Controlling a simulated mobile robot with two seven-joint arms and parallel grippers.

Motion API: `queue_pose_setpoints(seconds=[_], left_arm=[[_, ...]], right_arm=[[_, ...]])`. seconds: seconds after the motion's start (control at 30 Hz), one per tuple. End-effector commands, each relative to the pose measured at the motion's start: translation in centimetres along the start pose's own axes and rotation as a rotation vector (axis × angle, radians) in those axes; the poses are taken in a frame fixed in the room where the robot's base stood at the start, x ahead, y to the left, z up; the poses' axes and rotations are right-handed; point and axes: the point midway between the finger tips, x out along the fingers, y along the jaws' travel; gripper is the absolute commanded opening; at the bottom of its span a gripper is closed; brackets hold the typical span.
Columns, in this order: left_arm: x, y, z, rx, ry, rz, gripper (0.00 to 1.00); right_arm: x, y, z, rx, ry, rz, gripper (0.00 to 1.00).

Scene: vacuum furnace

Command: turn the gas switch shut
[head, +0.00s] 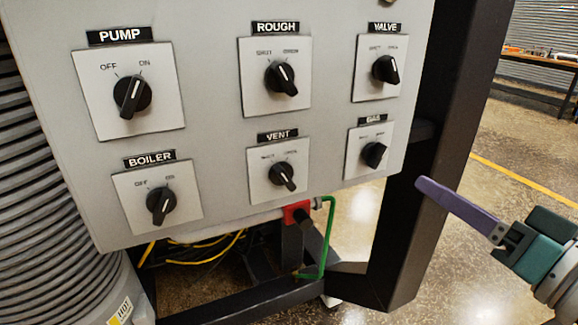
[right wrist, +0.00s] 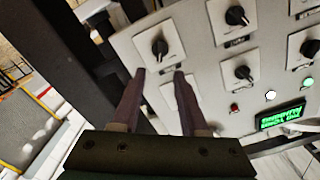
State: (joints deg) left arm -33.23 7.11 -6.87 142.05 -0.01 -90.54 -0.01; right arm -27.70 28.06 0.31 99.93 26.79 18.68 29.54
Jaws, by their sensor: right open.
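The gas switch (head: 374,154) is a black knob on a pale square plate under a GAS label, at the lower right of the grey panel. Its bar leans to the upper right, towards the right-hand mark; the small lettering is hard to read. In the right wrist view, which is upside down, the gas switch (right wrist: 160,48) shows just beyond and between the fingertips. My right gripper (head: 421,184) is right of the panel, apart from the switch, with purple fingers. In the right wrist view the right gripper (right wrist: 160,72) is open and empty. My left gripper is not in view.
Other knobs share the panel: valve (head: 385,69) above, vent (head: 282,176) to the left, then rough (head: 280,77), pump (head: 132,96) and boiler (head: 160,205). A dark frame post (head: 400,215) stands at the panel's right. A green pipe (head: 328,240) hangs below.

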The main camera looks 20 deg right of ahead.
Motion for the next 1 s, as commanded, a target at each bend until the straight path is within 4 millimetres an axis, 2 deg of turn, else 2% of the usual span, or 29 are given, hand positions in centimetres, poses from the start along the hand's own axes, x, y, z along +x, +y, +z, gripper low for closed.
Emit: queue_pose_setpoints(seconds=[0.17,0.4,0.6,0.8,1.0], left_arm=[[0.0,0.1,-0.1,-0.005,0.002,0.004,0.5],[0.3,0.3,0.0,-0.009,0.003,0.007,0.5],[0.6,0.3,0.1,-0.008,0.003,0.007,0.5],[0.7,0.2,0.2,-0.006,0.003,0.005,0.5],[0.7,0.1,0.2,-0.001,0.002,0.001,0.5]], right_arm=[[1.9,-0.1,-0.2,0.001,0.006,-0.002,0.44],[6.2,-0.1,-0.2,0.0,0.005,-0.002,0.44],[8.8,-0.1,-0.1,-0.001,0.002,-0.002,0.44],[9.8,-0.1,-0.1,-0.001,0.001,-0.001,0.44],[9.8,-0.1,-0.1,0.0,0.001,-0.001,0.44]])
